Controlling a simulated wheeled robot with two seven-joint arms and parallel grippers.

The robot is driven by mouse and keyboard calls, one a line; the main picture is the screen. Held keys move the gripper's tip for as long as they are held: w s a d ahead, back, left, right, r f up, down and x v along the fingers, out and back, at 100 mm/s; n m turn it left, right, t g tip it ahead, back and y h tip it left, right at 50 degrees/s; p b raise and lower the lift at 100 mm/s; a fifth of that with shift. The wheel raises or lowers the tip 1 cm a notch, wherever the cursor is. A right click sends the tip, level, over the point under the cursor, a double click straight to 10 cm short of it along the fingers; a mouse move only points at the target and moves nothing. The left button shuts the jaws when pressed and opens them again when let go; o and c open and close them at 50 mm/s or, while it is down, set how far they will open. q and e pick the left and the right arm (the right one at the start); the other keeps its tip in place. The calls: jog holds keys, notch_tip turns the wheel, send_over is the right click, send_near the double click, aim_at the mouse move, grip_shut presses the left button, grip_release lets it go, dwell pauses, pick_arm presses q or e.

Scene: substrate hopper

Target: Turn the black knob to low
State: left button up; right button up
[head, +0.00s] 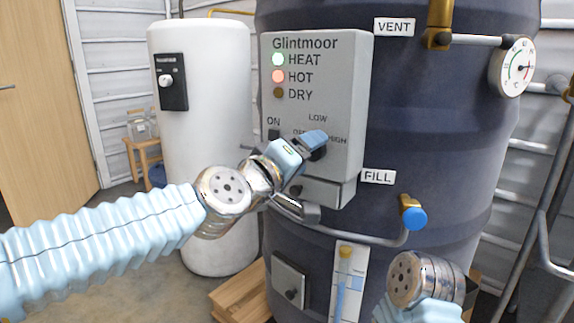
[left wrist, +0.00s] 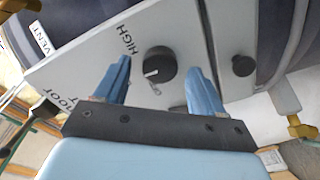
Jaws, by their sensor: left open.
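The grey control box (head: 318,100) marked Glintmoor is on the dark tank. Its black knob (head: 319,154) is mostly hidden behind my left gripper (head: 313,143) in the head view. LOW is printed above it and HIGH to its right. In the left wrist view, the knob (left wrist: 160,64) lies between the open fingers of my left gripper (left wrist: 160,78), with a gap on both sides. Its white pointer mark points left in that view. HIGH is readable at its upper left; LOW is not readable there. My right arm's wrist shows at lower right, its fingers out of view.
A blue-handled valve (head: 414,218) and a pipe are below right of the box. A gauge (head: 512,68) is at upper right. A white tank (head: 205,130) stands left.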

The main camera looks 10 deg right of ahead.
pick_arm(q)
jog(key=b+v, duration=0.4)
jog(key=v, duration=0.9)
